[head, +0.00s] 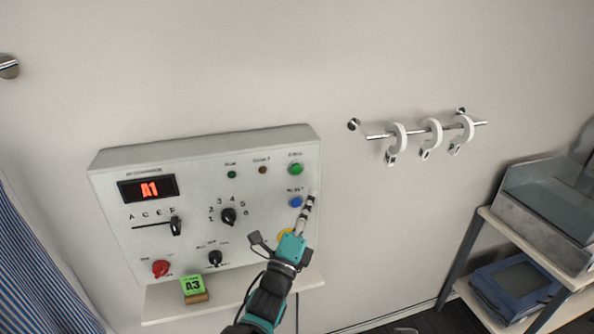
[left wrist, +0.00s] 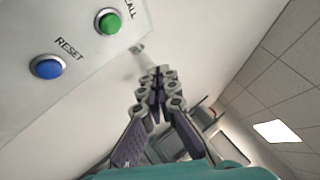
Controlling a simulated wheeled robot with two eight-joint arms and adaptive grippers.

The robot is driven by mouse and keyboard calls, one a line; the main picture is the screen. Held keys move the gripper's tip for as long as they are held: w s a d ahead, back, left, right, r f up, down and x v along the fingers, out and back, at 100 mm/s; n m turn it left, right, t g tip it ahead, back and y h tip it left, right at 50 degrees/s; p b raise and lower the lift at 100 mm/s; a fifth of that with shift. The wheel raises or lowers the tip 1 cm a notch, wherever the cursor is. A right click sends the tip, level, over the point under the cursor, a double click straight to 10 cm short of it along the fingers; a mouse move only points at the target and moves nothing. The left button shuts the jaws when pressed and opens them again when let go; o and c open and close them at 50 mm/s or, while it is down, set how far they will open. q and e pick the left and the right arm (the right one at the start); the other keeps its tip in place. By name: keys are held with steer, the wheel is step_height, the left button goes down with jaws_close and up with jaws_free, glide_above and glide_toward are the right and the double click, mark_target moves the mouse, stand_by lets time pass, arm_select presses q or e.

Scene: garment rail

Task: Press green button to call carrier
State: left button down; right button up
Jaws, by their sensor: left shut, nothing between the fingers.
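The green button (head: 295,169) is at the upper right of the white control panel (head: 110,205). It also shows in the left wrist view (left wrist: 109,22), with the end of its label reading "CALL". The blue button (head: 295,202) below it also shows in the left wrist view (left wrist: 46,67), labelled RESET. My left gripper (head: 310,199) is shut and empty at the panel's right edge, just right of the blue button and below the green one. In the left wrist view its closed fingertips (left wrist: 157,74) are to the right of both buttons and below the green one. My right gripper is not in view.
The panel has a red display (head: 148,189) reading A1, a slider (head: 175,226), dials (head: 229,216) and a red knob (head: 161,268). A green A3 card (head: 193,286) stands on the ledge below. A rail (head: 410,133) with three white hooks and a shelf (head: 530,255) are at right.

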mark_target(296, 169)
arm_select(q)
steer(key=w+a, duration=0.2)
steer(key=w, duration=0.6)
steer(key=shift+w+a, duration=0.15)
steer(key=shift+a, duration=0.2)
steer(key=shift+w, duration=0.1)
stand_by(1.1)
steer(key=shift+w+a+b, duration=0.15)
steer(key=shift+w+b, duration=0.15)
